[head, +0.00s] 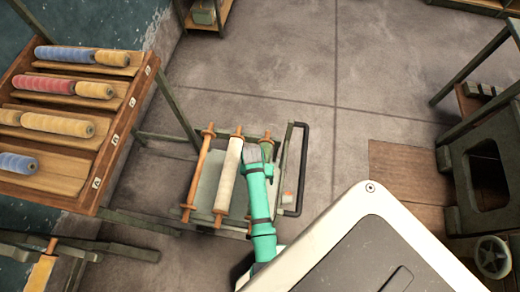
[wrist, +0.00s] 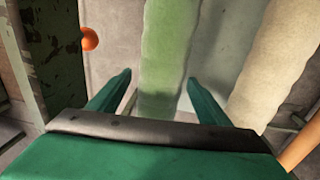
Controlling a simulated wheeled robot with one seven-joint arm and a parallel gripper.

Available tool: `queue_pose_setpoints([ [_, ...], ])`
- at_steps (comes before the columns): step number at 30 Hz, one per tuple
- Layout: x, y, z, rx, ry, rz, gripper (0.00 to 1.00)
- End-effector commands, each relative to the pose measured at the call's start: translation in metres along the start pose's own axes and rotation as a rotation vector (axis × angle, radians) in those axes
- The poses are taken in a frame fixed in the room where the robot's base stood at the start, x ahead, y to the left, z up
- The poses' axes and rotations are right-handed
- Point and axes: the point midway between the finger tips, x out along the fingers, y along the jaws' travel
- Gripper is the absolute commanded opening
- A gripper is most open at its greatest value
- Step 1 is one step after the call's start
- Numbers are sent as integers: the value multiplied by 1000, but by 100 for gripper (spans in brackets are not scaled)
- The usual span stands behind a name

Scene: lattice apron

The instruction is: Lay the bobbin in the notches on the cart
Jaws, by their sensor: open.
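My gripper (wrist: 158,85) is open, with one teal finger on each side of a pale green bobbin (wrist: 165,45) in the wrist view. I cannot tell whether the fingers touch it. In the head view my gripper (head: 252,155) hides most of this bobbin; a wooden end (head: 267,136) shows beyond it. A cream bobbin (head: 229,172) lies across the cart just left of my gripper; it also shows at the right of the wrist view (wrist: 278,70). The cart (head: 300,155) has a dark bent handle on its right. The notches are too small to make out.
A bare wooden rod (head: 198,170) lies at the cart's left. A slanted wooden rack (head: 140,85) with blue, red and yellow bobbins stands at left. A dark green machine frame (head: 455,180) stands at right. The floor (head: 300,70) beyond the cart is clear.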

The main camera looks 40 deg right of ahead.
Motion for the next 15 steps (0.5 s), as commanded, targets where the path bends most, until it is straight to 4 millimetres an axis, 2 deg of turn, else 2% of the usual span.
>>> queue_pose_setpoints([
  [5,-22,0,-1,0,4,-1,71],
  [15,-84,0,-1,0,5,-1,71],
])
